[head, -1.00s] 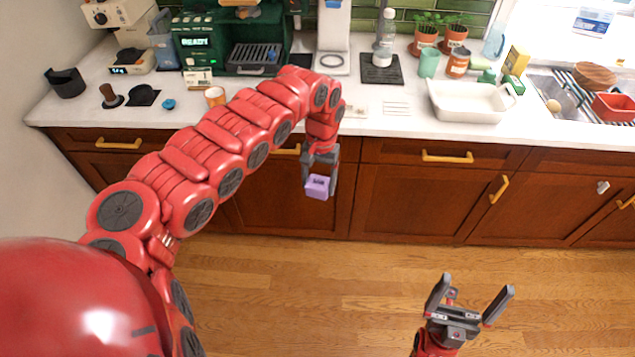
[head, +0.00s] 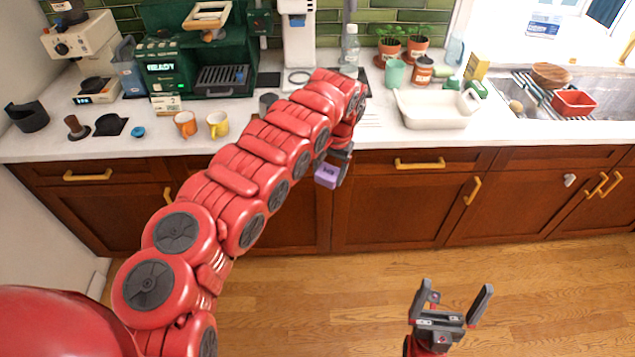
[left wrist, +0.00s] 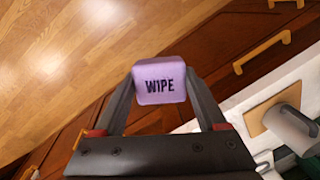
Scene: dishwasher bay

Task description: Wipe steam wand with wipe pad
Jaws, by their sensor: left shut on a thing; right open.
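The purple wipe pad (head: 326,175) is held in my left gripper (head: 336,168), in front of the cabinet doors and below the counter edge. In the left wrist view the pad (left wrist: 160,80), marked WIPE, sits between both fingertips. The green espresso machine (head: 165,83) with a READY display stands at the back left of the counter, apart from the pad. I cannot clearly pick out its steam wand; my left arm covers part of the counter in front. My right gripper (head: 455,292) is open and empty, low over the wooden floor.
An orange cup (head: 185,124) and a yellow cup (head: 218,124) stand at the counter's front, left of my arm. A grinder (head: 80,45) is at far left. A white dish (head: 436,108) sits right of my arm. Yellow drawer handles (head: 420,163) stick out below the counter.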

